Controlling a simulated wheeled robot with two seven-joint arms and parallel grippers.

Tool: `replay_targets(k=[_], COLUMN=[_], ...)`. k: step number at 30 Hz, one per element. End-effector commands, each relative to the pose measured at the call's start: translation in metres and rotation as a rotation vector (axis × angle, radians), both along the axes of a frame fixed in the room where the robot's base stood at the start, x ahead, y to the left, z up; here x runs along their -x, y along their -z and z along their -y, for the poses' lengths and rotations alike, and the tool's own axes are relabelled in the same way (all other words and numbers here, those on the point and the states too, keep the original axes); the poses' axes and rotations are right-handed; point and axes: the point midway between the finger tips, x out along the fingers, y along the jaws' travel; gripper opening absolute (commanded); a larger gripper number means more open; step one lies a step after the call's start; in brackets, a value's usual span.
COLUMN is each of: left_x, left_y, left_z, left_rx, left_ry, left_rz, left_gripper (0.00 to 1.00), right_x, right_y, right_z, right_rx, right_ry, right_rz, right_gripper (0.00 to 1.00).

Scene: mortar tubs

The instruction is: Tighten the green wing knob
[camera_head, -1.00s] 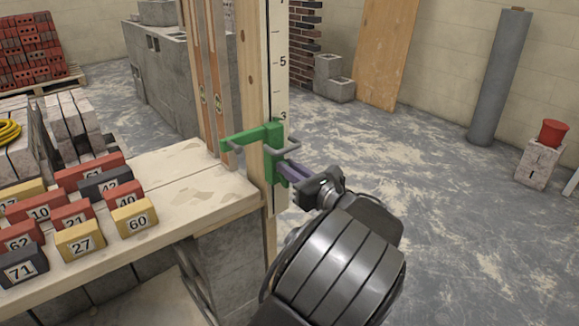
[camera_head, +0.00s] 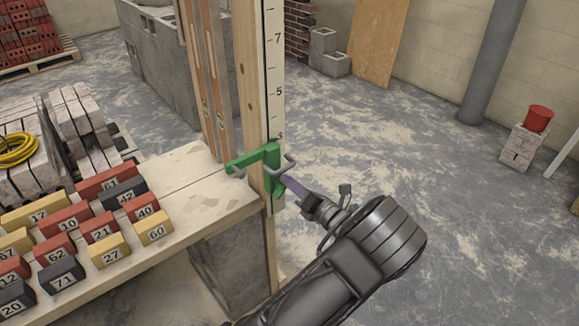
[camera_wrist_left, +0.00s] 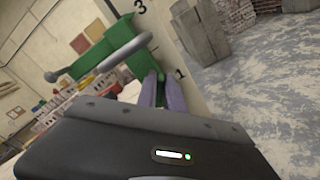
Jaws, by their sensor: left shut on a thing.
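A green clamp (camera_head: 271,170) with grey bars sits on an upright wooden post (camera_head: 252,75) that carries a numbered scale. My left gripper (camera_head: 288,184) reaches the right side of the clamp with its purple fingers. In the left wrist view the clamp (camera_wrist_left: 112,55) fills the upper left, and the fingers (camera_wrist_left: 161,93) are closed on a small green part, the wing knob (camera_wrist_left: 160,80). The knob is mostly hidden between the fingers, so its angle cannot be told. My right gripper is not in view.
A wooden bench (camera_head: 185,232) left of the post bears several numbered blocks (camera_head: 110,250). Concrete blocks (camera_head: 165,65) stand behind. A red bucket (camera_head: 539,117) rests on a block at the far right.

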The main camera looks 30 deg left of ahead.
Motion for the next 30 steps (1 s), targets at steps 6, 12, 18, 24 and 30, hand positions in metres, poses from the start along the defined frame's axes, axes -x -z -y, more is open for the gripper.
replay_targets(k=[6,12,18,24,30], left_x=[-0.004,-0.006,-0.008,-0.008,-0.009], left_y=[-0.002,0.004,0.01,0.014,0.017], left_z=[0.001,0.001,0.002,0.002,0.002], left_rx=[-0.062,-0.118,-0.168,-0.206,-0.227], left_ry=[0.0,0.001,0.001,0.001,0.002], left_rz=[-0.197,-0.379,-0.546,-0.672,-0.741], left_gripper=[0.0,0.0,0.0,0.0,0.0], right_x=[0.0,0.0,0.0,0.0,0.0], right_y=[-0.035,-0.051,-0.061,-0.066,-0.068], right_z=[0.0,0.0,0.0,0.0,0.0], right_rx=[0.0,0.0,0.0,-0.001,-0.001], right_ry=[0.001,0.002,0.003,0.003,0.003], right_rz=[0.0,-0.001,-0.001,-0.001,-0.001], right_gripper=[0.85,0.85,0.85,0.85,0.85])
